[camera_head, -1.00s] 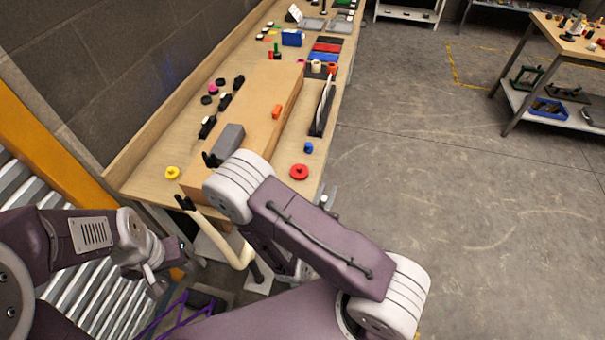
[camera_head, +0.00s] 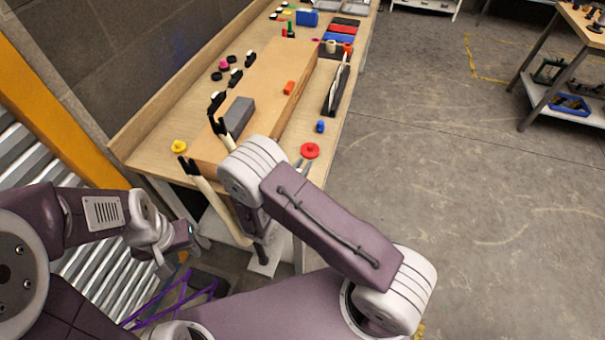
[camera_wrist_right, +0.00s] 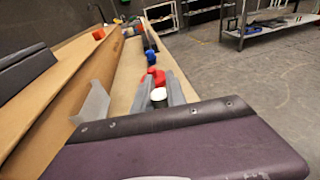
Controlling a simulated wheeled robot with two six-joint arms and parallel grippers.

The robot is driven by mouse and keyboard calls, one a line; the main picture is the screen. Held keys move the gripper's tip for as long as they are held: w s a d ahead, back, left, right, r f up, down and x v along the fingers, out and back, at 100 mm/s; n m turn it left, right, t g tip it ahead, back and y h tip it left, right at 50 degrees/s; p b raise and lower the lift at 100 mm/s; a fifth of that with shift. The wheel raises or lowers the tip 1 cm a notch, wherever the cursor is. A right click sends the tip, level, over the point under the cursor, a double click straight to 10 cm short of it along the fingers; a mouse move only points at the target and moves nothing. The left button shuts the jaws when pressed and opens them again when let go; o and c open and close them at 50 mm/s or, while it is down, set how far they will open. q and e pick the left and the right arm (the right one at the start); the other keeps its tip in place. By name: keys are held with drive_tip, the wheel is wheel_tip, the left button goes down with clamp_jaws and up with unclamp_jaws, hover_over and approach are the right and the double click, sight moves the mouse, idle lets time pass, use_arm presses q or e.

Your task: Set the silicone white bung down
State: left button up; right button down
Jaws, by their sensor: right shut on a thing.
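The white bung (camera_wrist_right: 158,95) shows in the right wrist view between the two grey fingers of my right gripper (camera_wrist_right: 160,90), which is shut on it. In the head view the bung is hidden, and only fingertips of my right gripper (camera_head: 303,165) show past my arm, near the bench's front edge. A red disc (camera_head: 310,150) lies on the bench just beyond them; red also shows behind the bung in the wrist view (camera_wrist_right: 154,77). My left gripper (camera_head: 182,248) hangs at the lower left, away from the bench, its opening unclear.
The wooden bench (camera_head: 150,135) carries a long raised brown box (camera_head: 270,85) with a grey block (camera_head: 239,114) on it. A blue piece (camera_head: 320,126) and a black rack (camera_head: 336,95) stand along the right edge. A yellow knob (camera_head: 179,147) lies at the left.

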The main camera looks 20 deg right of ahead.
drive_tip(key=shift+f, duration=1.85)
drive_tip(key=c, duration=1.3)
unclamp_jaws()
drive_tip(key=shift+c, duration=0.2)
